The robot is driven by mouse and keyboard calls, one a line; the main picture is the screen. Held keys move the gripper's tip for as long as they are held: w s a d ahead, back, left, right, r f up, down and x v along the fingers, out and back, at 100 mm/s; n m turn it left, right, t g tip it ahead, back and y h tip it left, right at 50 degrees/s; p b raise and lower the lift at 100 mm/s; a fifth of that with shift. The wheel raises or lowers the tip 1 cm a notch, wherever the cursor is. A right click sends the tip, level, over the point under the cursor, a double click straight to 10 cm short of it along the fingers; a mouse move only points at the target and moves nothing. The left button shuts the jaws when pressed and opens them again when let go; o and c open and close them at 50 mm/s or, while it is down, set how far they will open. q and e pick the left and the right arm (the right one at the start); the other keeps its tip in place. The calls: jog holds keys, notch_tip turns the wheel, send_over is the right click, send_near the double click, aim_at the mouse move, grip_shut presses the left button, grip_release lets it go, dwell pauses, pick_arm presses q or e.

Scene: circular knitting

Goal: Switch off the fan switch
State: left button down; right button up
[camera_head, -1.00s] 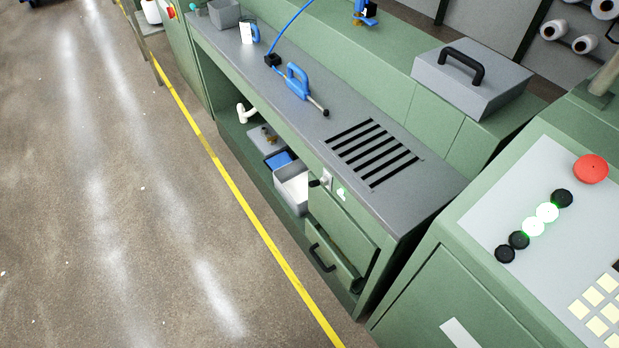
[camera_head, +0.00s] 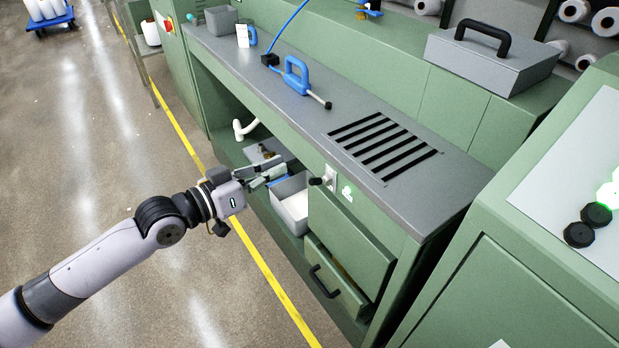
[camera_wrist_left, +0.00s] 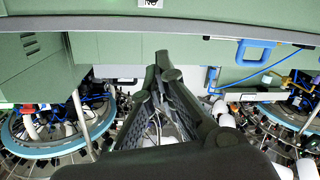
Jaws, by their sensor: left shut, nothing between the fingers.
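The fan switch (camera_head: 328,178) is a black knob on a small pale plate, on the green front of the workbench just below the grey top. A white label with a green mark (camera_head: 347,191) sits to its right. My left gripper (camera_head: 281,173) reaches in from the left in the head view, its fingers shut and empty. The fingertips are left of the switch, apart from it, in front of the open shelf. In the left wrist view the shut fingers (camera_wrist_left: 163,62) fill the middle, and I cannot make out the switch there. My right gripper is not in view.
The bench top has a slotted vent (camera_head: 384,146) and a blue-handled tool (camera_head: 297,77). Below the switch are a grey bin (camera_head: 291,202) and a drawer with a black handle (camera_head: 322,281). A green control cabinet (camera_head: 500,235) stands at right. The floor at left is open.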

pick_arm(q)
send_over(309, 182)
jog(key=w, duration=0.1)
jog(key=f, duration=0.3)
jog(key=shift+s+d+f+b, duration=0.15)
jog(key=shift+s+f+b, duration=0.1)
jog(key=shift+f+b, duration=0.1)
jog(key=shift+s+f, duration=0.25)
jog(key=shift+f, duration=0.15)
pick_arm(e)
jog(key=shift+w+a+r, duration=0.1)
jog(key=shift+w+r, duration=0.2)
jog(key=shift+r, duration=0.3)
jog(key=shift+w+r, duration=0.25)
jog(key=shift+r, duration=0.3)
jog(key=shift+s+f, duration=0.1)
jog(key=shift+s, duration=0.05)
